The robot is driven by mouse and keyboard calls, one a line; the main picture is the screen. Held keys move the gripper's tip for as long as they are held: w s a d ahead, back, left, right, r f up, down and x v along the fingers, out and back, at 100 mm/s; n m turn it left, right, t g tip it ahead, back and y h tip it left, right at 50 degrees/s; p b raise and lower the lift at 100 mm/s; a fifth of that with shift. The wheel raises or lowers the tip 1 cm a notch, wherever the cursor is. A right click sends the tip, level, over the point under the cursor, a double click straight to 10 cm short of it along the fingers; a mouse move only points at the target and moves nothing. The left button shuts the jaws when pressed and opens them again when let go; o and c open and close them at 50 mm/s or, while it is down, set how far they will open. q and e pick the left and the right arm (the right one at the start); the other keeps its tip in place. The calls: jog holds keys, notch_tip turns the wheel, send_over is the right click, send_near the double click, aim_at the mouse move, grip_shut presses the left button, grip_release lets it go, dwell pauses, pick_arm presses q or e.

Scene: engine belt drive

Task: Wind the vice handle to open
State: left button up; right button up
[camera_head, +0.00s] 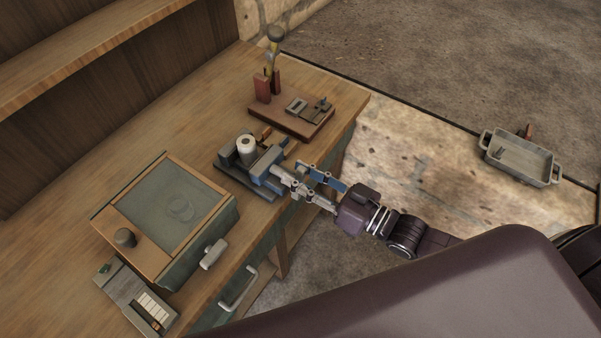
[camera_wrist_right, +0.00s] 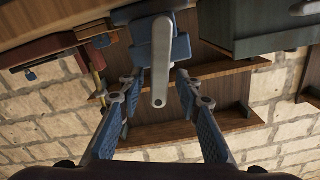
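The vice (camera_head: 264,164), blue and grey, stands at the front edge of the wooden workbench, with a pale cylinder (camera_head: 246,149) upright at its jaws. In the wrist view the blue vice body (camera_wrist_right: 143,54) is at the top and its grey vice handle (camera_wrist_right: 161,62), a flat bar with a hole near its end, points down toward me. My right gripper (camera_head: 302,180) is in front of the vice. In the wrist view its fingers (camera_wrist_right: 158,90) are spread on either side of the handle's end, with gaps visible on both sides. My left gripper is not in view.
A box with a glass-like lid (camera_head: 168,208) stands left of the vice on the workbench (camera_head: 60,220). A brown board (camera_head: 290,122) with small parts lies behind it. A grey tray (camera_head: 520,158) is on the floor at right.

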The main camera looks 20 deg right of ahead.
jog(key=shift+c, duration=0.4)
grip_shut()
jog(key=shift+r+n+p, duration=0.2)
jog(key=shift+n+p, duration=0.35)
jog(key=shift+n, duration=0.15)
jog(key=shift+s+a+n+p, duration=0.15)
jog(key=shift+s+n+p, duration=0.15)
jog(key=shift+n, duration=0.7)
jog(key=shift+f, duration=0.1)
jog(key=shift+c, duration=1.1)
grip_release()
jog(key=shift+w, duration=0.1)
jog(key=o, duration=0.3)
jog(key=shift+w+a, duration=0.15)
jog(key=shift+a, duration=0.05)
